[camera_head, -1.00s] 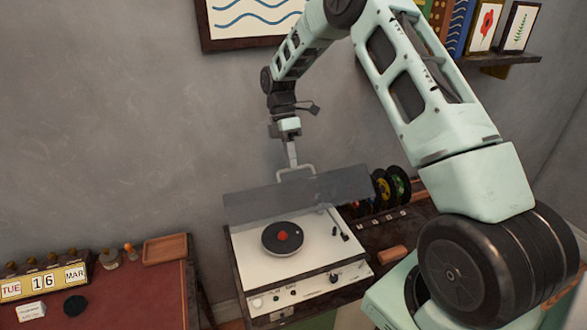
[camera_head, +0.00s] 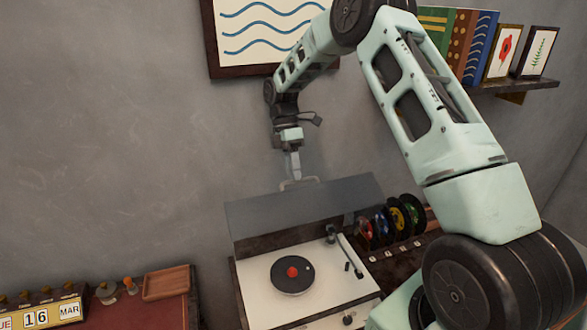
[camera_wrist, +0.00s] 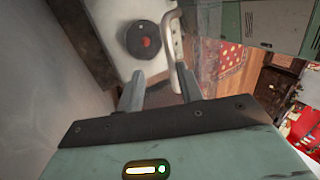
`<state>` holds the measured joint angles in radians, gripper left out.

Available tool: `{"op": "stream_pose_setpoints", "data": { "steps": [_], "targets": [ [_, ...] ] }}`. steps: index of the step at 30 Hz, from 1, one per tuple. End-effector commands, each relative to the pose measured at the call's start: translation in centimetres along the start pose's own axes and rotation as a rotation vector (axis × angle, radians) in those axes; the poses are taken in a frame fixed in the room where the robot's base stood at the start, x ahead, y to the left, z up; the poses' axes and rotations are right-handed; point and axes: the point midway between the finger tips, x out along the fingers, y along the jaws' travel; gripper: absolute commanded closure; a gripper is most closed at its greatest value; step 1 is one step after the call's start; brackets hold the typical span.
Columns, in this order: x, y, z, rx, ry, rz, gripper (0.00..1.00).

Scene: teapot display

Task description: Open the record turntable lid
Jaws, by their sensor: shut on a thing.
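The record turntable (camera_head: 262,285) is a white deck with a black platter (camera_head: 284,283) and a red centre. Its grey see-through lid (camera_head: 255,217) is raised and tilted up along the back of the deck. A pale bar handle (camera_head: 285,187) sits at the lid's top edge. My gripper (camera_head: 294,172) is at that handle, above the lid, and is shut on it. In the wrist view, the handle (camera_wrist: 173,30) shows at the fingers (camera_wrist: 158,78). The platter also shows there (camera_wrist: 142,40), and the lid is hard to make out.
Coloured records (camera_head: 392,217) stand in a rack right of the turntable. A desk with a wooden tray (camera_head: 166,283) and a block calendar (camera_head: 42,313) is at the left. A picture (camera_head: 262,30) hangs behind my arm. A shelf (camera_head: 510,87) holds books and frames.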

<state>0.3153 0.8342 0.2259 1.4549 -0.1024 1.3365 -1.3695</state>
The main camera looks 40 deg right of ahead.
Motion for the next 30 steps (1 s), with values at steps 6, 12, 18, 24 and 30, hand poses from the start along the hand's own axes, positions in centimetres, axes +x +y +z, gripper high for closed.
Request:
{"op": "stream_pose_setpoints", "data": {
  "steps": [6,12,18,24,30],
  "targets": [
    [1.37,1.01,0.33,0.004,-0.002,0.013,0.55],
    [1.27,0.99,0.3,0.004,-0.001,0.014,0.49],
    [1.17,0.98,0.28,0.004,0.0,0.015,0.5],
    [1.1,0.98,0.26,0.004,0.001,0.016,0.51],
    [1.11,0.98,0.24,0.004,0.001,0.016,0.52]
  ]
}}
